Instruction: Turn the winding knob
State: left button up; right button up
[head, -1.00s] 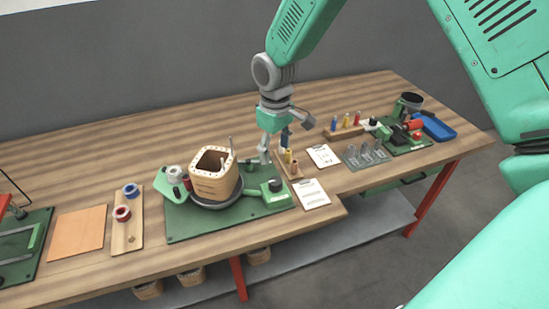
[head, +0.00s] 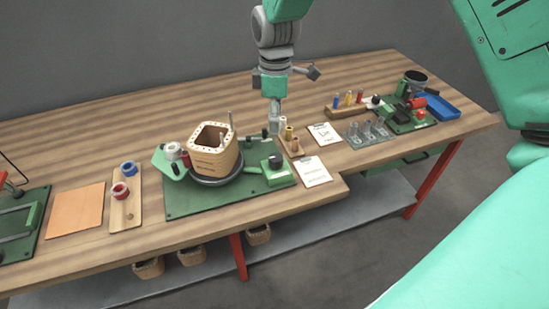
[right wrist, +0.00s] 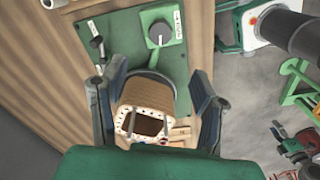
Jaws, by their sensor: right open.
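The winding knob (head: 275,161) is a dark round knob on a green box at the right end of the green winding base (head: 190,207). In the right wrist view the knob (right wrist: 160,33) is near the top, beside a white label. A tan coil former (head: 210,162) with holes around its rim stands on the turntable left of the knob. My right gripper (head: 274,122) is above the bench, behind the knob and apart from it. In the right wrist view its fingers (right wrist: 148,85) are spread and empty, with the former (right wrist: 146,105) showing between them. My left gripper is not in view.
A small rack of spools (head: 291,138) and a clipboard (head: 312,172) are right of the base. A spool board (head: 125,205) and an orange sheet (head: 75,210) lie left. Glass pieces (head: 368,132) and a blue tray (head: 437,107) are farther right.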

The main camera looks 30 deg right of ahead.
aim_at(275, 157)
notch_tip(275, 157, down, 14)
jog(key=shift+d+r, duration=0.1)
jog(key=shift+r, duration=0.1)
jog(key=shift+c, duration=0.5)
jog(key=c, duration=1)
